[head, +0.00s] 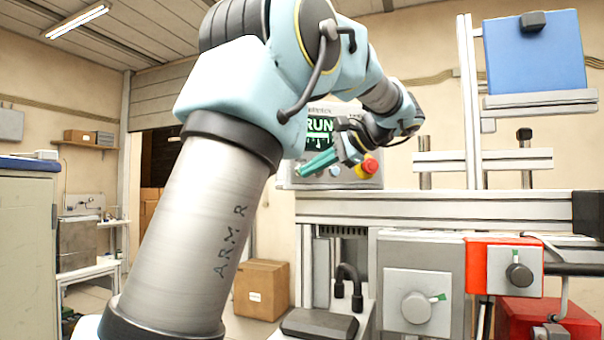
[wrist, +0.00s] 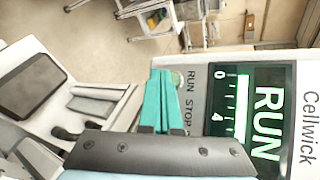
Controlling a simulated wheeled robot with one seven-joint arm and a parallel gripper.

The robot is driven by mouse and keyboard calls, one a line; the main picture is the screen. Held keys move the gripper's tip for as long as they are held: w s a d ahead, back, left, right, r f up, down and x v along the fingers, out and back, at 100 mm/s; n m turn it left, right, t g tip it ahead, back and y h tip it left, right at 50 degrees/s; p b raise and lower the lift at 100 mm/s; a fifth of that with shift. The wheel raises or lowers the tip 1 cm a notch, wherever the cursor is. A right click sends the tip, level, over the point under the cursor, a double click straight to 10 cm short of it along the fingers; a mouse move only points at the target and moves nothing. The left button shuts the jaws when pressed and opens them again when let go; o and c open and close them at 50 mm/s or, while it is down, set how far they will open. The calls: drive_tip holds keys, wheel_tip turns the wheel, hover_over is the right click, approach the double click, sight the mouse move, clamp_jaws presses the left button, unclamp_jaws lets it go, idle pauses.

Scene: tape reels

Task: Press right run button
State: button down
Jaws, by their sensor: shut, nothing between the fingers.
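The control panel (head: 345,182) stands right of centre in the head view, partly hidden by my arm. A green button (wrist: 177,77) sits at the RUN label in the wrist view, right beside my fingertips. A red button with a yellow collar (head: 369,166) is at the panel's lower right in the head view. My gripper (head: 304,171) has teal fingers, shut and empty, in front of the panel. Its fingertips (wrist: 161,73) appear at the green button; I cannot tell whether they touch it.
A grey metal frame (head: 400,207) runs below the panel. Boxes with knobs (head: 417,303) and a red unit (head: 545,318) stand at lower right. A blue board (head: 535,55) is at upper right. A cardboard box (head: 261,288) sits on the floor behind my arm.

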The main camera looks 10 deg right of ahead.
drive_tip(key=shift+s, duration=0.1)
drive_tip(key=shift+s+d+b, duration=0.2)
drive_tip(key=shift+s+b, duration=0.15)
drive_tip(key=shift+s, duration=0.9)
drive_tip(key=shift+s+d+b, duration=0.2)
drive_tip(key=shift+s+b, duration=0.1)
drive_tip(key=shift+s, duration=0.9)
drive_tip(key=w+a+f+n+g+h, duration=0.15)
drive_tip(key=a+f, duration=0.35)
drive_tip(key=f, duration=0.6)
drive_tip(key=s+a+f+m+g+h, duration=0.1)
drive_tip(key=a+f+g+h, duration=0.25)
drive_tip(key=f, duration=0.85)
drive_tip(key=s+a+f+n+h, duration=0.1)
drive_tip(key=s+a+f+n, duration=0.2)
drive_tip(key=f, duration=0.3)
drive_tip(key=s+a+f+n+g+h, duration=0.1)
drive_tip(key=s+a+f+n+h, duration=0.1)
drive_tip(key=s+f, duration=0.3)
drive_tip(key=s+a+f+n+g+h, duration=0.1)
drive_tip(key=s+a+f+n, duration=0.3)
drive_tip(key=f, duration=0.4)
drive_tip(key=shift+s+a+n+h, duration=0.2)
drive_tip(key=shift+s+n+h, duration=0.1)
drive_tip(key=shift+n+h, duration=0.25)
drive_tip(key=shift+f, duration=0.1)
